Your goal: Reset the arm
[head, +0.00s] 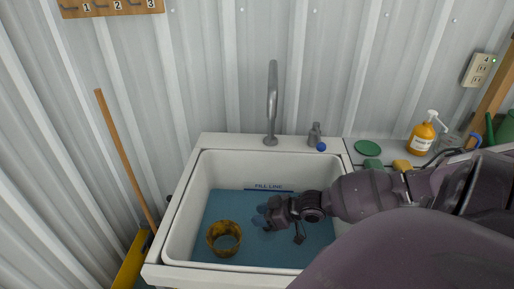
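My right arm comes in from the right and reaches over the white sink. My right gripper (260,214) is over the blue water in the basin, and its two fingertips look apart with nothing between them. It is to the right of a brownish-yellow ring-shaped object (224,252), apart from it. I cannot tell whether the fingertips touch the water. My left gripper is not in view.
The white sink (173,226) has a grey faucet (272,100) at its back and a blue-capped fitting (315,136) beside it. An orange pump bottle (421,138), a green lid (367,148) and sponges stand on the right counter. A wooden handle (125,160) leans at left.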

